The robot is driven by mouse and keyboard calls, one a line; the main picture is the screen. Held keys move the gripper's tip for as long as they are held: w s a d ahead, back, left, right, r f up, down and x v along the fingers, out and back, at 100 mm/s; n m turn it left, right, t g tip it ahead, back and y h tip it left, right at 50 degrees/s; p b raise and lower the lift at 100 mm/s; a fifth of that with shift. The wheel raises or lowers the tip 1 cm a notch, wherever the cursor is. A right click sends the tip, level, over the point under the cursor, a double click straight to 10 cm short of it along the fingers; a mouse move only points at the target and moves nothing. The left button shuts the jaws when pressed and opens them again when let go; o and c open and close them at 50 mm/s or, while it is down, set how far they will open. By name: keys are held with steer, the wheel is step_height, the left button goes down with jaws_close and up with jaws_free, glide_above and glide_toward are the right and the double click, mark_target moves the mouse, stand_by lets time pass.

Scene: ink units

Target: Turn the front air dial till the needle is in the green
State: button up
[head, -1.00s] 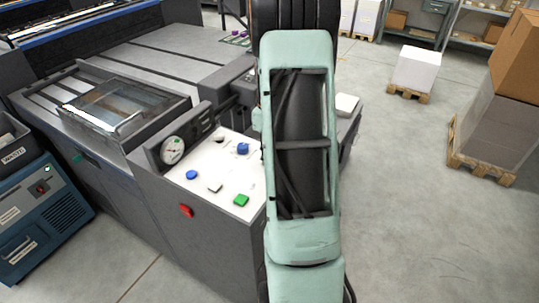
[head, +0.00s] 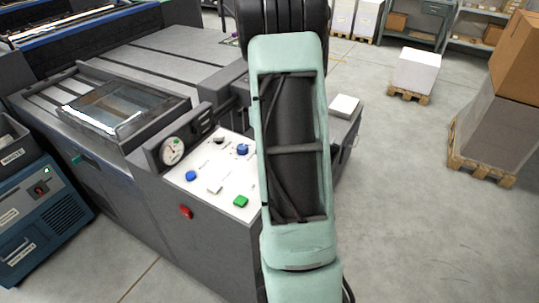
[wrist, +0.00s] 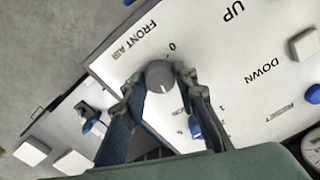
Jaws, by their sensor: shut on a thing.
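In the wrist view the front air dial (wrist: 160,76) is a round grey knob on the white panel (wrist: 217,67), beside the printed words FRONT AIR and a 0. My gripper (wrist: 160,82) is shut on this knob, with one finger on each side. The gripper and the dial are hidden behind my arm in the head view. The round white gauge (head: 172,151) stands in a dark housing at the panel's left. It has a green patch near its upper right, but its needle is too small to read surely. Part of the gauge also shows in the wrist view (wrist: 312,148).
The panel also holds a blue knob (head: 243,149), a blue button (head: 191,176), a white button (head: 215,189) and a green button (head: 241,201). A red button (head: 186,212) is on the front face. Open floor (head: 410,200) lies to the right.

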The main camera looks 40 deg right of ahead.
steer(key=o, duration=1.2)
steer(key=shift+c, duration=0.2)
steer(key=shift+r, duration=0.1)
step_height(320, 180, up, 12)
stand_by(2.0)
